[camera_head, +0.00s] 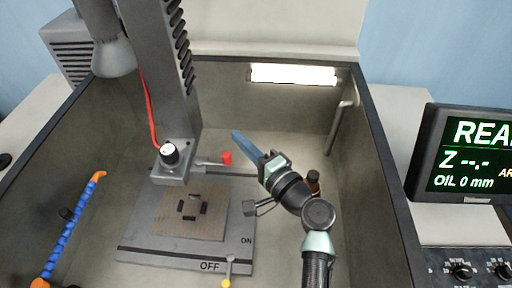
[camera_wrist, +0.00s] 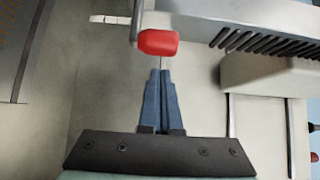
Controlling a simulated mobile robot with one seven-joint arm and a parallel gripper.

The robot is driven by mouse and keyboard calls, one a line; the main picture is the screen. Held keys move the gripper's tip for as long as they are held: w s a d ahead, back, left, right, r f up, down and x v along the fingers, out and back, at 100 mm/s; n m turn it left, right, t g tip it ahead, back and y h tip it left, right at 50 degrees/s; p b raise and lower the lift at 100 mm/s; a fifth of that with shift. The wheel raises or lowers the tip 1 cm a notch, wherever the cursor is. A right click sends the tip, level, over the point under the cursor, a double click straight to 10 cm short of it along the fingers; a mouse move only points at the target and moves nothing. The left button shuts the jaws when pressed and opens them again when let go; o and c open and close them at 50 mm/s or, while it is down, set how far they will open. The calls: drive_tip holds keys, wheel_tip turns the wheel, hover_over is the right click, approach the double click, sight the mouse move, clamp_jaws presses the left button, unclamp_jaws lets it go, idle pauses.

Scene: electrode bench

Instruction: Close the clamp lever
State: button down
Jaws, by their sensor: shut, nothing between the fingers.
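The clamp lever is a thin metal rod with a red knob (camera_head: 227,158), sticking out to the right from the tool head (camera_head: 175,155) on the column. In the wrist view the red knob (camera_wrist: 158,42) lies just beyond my fingertips, with its rod running up at its left end. My gripper (camera_head: 236,134) has blue fingers, shut and empty, pointing up and left in the head view, close to the knob on its right. The fingers (camera_wrist: 160,74) show pressed together in the wrist view. I cannot tell whether the tips touch the knob.
Below the tool head is a plate (camera_head: 190,212) with a small dark-blocked workpiece, on a base marked ON and OFF. A yellow-tipped lever (camera_head: 227,270) stands at its front. A blue hose (camera_head: 70,235) is at left, a brown bottle (camera_head: 313,182) beside my arm.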

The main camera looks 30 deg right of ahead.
drive_tip(key=shift+s+a+p, duration=0.65)
drive_tip(key=shift+s+a, duration=0.55)
drive_tip(key=shift+s, duration=0.3)
drive_tip(key=shift+s+f+m+h, duration=0.1)
drive_tip(key=shift+m+h, duration=0.2)
drive_tip(key=shift+h, duration=0.2)
